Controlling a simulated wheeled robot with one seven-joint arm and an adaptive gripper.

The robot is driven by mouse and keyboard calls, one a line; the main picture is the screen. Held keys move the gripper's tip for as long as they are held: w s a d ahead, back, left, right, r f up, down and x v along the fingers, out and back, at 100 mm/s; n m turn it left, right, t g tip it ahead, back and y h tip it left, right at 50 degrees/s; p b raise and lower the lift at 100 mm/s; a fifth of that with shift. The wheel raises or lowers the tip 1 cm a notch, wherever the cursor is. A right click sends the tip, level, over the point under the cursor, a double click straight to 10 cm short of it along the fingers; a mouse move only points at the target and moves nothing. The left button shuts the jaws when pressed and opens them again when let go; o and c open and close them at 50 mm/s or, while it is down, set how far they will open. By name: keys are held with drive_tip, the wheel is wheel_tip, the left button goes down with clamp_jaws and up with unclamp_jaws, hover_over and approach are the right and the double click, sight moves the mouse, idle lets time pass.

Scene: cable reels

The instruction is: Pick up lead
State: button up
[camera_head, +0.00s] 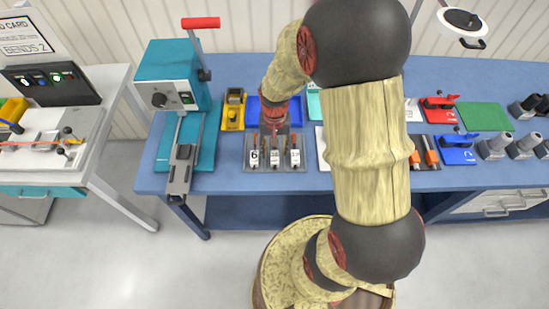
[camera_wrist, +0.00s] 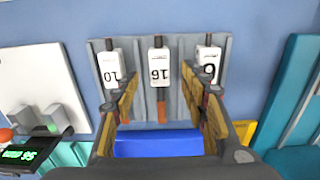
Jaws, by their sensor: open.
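A grey rack (camera_head: 250,140) on the blue bench holds three lead-like pieces with white numbered tags, side by side in its grooves. In the wrist view the tags read 10 (camera_wrist: 112,69), 16 (camera_wrist: 159,68) and 6 (camera_wrist: 208,64), upside down. The middle piece shows a copper-brown end (camera_wrist: 162,113) toward my gripper. My gripper (camera_wrist: 162,98) is open and empty, its fingers on either side of the middle piece in the picture. The fingers partly cover the outer two pieces. In the head view my gripper (camera_head: 273,122) is over the back part of the rack.
A blue tray (camera_head: 253,108) lies behind the rack. A teal machine with a red handle (camera_head: 172,85) stands left of it, and a yellow device (camera_head: 233,108) is between. Red and blue clamp tools (camera_head: 457,150) and grey cylinders (camera_head: 495,146) lie to the right. My arm hides the bench's middle.

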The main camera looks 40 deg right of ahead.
sight(275, 155)
wheel_tip(275, 155, down, 4)
drive_tip(key=shift+f+b, duration=0.1)
drive_tip(key=shift+b, duration=0.2)
drive_tip(key=shift+c, duration=1.2)
clamp_jaws()
